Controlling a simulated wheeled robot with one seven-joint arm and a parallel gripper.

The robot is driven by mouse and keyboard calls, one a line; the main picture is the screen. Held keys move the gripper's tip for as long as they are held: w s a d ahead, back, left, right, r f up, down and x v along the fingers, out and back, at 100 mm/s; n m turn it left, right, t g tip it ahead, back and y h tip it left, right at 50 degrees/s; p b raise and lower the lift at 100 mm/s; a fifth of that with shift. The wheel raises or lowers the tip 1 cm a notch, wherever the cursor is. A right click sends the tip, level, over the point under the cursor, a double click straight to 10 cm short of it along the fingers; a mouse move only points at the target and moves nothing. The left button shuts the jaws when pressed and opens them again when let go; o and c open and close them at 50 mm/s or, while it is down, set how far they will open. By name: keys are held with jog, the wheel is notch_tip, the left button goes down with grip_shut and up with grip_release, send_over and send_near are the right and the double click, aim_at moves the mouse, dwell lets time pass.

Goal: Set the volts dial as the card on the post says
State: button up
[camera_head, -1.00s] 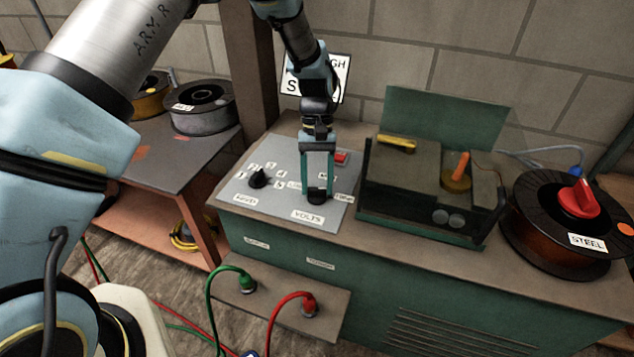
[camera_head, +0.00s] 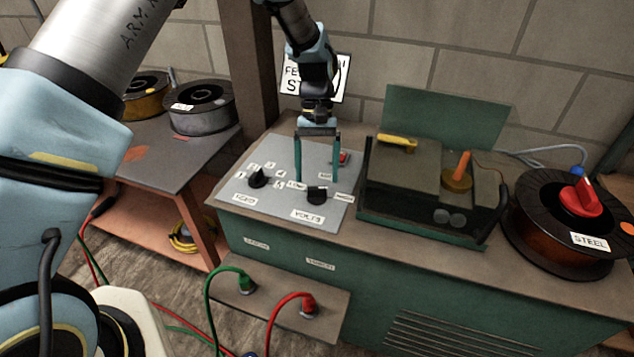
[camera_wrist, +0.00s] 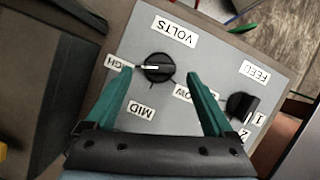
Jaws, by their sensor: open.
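The black volts dial (camera_head: 317,195) sits on the grey panel (camera_head: 277,206) of the green machine; it also shows in the wrist view (camera_wrist: 158,72). Its white mark lies toward the label at the left of the wrist view, which reads "GH" where visible (camera_wrist: 118,63). The MID label (camera_wrist: 141,110) and the partly covered LOW label are on its other sides. My gripper (camera_head: 317,179) is open and empty, its fingertips apart on either side of the dial and seemingly above it. The white card (camera_head: 340,75) is partly hidden behind my arm; "FE" and "ST" show.
The feed dial (camera_head: 258,178) is left of the volts dial. A red switch (camera_head: 343,157) lies behind. The open wire-feed box (camera_head: 400,165) stands close on the right, with a spool marked STEEL (camera_head: 540,235) beyond. Green and red plugs are below in front.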

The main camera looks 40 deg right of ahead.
jog(key=b+v, duration=0.1)
jog(key=v, duration=0.7)
jog(key=shift+b, duration=0.3)
jog(key=w+a+r+n+t+h, duration=0.15)
jog(key=w+a, duration=0.45)
jog(key=a, duration=0.6)
jog(key=w+a+r+n+t+h, duration=0.1)
jog(key=w+a+r+n, duration=0.3)
jog(key=a, duration=0.8)
jog(key=s+a+t, duration=0.1)
jog(key=s+a, duration=0.1)
jog(key=a, duration=0.8)
jog(key=s+a+t, duration=0.1)
jog(key=s+a, duration=0.1)
jog(key=a, duration=0.8)
jog(key=shift+s+f+n+t, duration=0.35)
jog(key=shift+s+f+n, duration=0.05)
jog(key=shift+n, duration=0.05)
